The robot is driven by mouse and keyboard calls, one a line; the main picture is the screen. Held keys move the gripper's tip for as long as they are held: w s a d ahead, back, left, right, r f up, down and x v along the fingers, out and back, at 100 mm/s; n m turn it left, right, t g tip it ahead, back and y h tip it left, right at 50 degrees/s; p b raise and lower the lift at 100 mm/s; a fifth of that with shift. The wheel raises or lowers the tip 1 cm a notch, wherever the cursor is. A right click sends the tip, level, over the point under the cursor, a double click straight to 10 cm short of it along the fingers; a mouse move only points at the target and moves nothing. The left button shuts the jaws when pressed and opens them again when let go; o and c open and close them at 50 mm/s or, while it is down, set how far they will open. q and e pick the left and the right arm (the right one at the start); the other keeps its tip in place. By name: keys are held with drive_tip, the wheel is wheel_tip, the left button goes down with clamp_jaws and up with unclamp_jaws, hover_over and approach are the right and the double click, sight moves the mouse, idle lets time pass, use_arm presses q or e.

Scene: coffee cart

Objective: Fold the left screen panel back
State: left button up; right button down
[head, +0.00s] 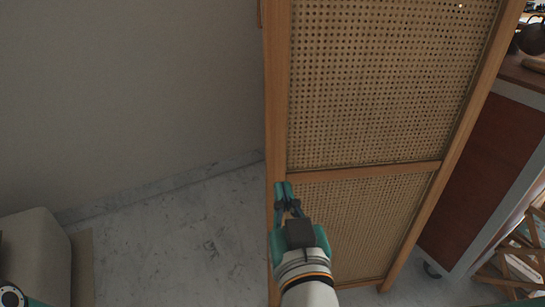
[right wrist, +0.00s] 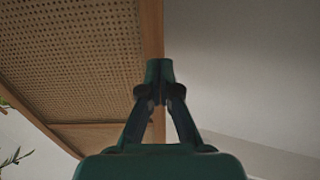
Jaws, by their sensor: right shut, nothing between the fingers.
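The screen panel (head: 385,85) has a light wooden frame and woven cane infill. It stands upright in the middle and right of the head view, and its left post runs down the picture. My right gripper (head: 284,186) is shut and empty, with its fingertips in front of the lower left part of the panel frame. In the right wrist view the shut fingertips (right wrist: 160,64) overlap the edge of the panel's wooden post (right wrist: 152,28). I cannot tell whether they touch it. No left gripper shows clearly.
A coffee cart (head: 490,150) with a reddish-brown side and a castor stands behind the panel at the right. A wooden rack (head: 515,255) is at the lower right. A pale upholstered seat (head: 35,255) is at the lower left. The marble floor (head: 170,235) left of the panel is clear.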

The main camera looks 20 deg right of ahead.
drive_tip(key=p, duration=0.7)
approach(270, 138)
drive_tip(key=w, duration=0.4)
drive_tip(key=shift+w+d+f+b, duration=0.1)
drive_tip(key=shift+w+d+b, duration=0.2)
drive_tip(key=shift+w+b, duration=0.05)
use_arm(q)
wheel_tip(270, 138, up, 7)
use_arm(e)
drive_tip(key=shift+w, duration=0.7)
use_arm(q)
drive_tip(key=shift+f, duration=0.1)
